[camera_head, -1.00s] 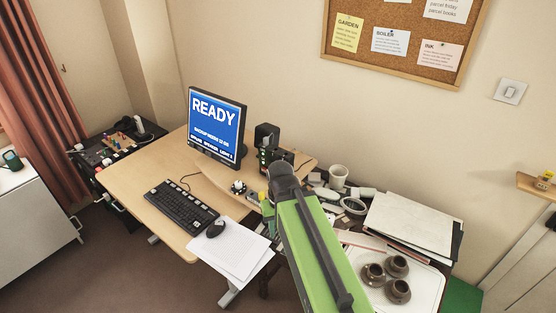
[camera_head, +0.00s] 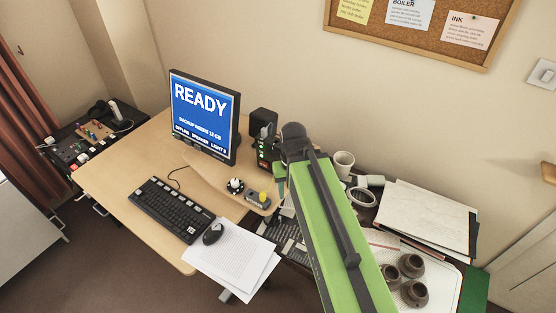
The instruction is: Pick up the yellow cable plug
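A small yellow piece (camera_head: 264,196), which looks like the yellow cable plug, sits on a small grey block (camera_head: 257,201) at the right side of the wooden desk (camera_head: 130,180). It is too small to make out its shape or any cable. My green arm reaches up from the bottom right, and its dark joint stands to the right of and beyond the yellow piece in the picture. My gripper is hidden behind the arm, so its fingers do not show.
A round black-and-white item (camera_head: 235,186) stands just left of the block. A mug (camera_head: 343,163) and brown cups (camera_head: 411,266) are at the right.

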